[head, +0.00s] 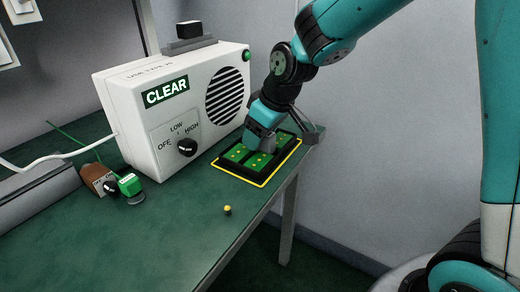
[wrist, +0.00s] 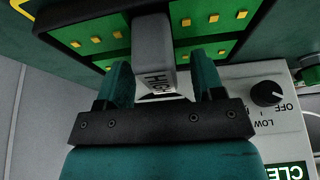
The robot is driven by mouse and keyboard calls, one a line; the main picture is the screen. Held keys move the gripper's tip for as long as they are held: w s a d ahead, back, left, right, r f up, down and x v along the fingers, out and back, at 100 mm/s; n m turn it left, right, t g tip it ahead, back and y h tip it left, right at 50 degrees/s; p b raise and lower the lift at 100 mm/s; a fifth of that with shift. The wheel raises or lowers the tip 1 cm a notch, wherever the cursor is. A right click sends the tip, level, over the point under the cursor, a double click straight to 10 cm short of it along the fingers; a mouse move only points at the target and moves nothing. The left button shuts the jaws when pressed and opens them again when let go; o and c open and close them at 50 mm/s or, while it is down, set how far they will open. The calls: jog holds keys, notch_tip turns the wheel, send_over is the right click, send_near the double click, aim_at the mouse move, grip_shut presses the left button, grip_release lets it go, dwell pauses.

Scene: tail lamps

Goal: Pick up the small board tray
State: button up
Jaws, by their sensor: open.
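The small board tray (head: 250,175) is black with green boards in it, and lies on the green bench inside a yellow outline. In the wrist view the tray (wrist: 62,14) fills the top. A grey upright handle (wrist: 152,38) rises at its middle. My gripper (head: 262,132) points down over the tray. In the wrist view its two teal fingers (wrist: 160,76) are apart, one on each side of the handle, with visible gaps. Dark lettering like "HIGH" shows between them.
A white machine (head: 172,105) with a CLEAR sign and a dial stands close on the tray's left. A small yellow knob (head: 227,210) lies near the bench's front edge. Several small parts, including a green block (head: 130,184), sit at left. The front bench is mostly clear.

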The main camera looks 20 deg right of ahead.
grip_shut()
jog(key=shift+r, duration=0.2)
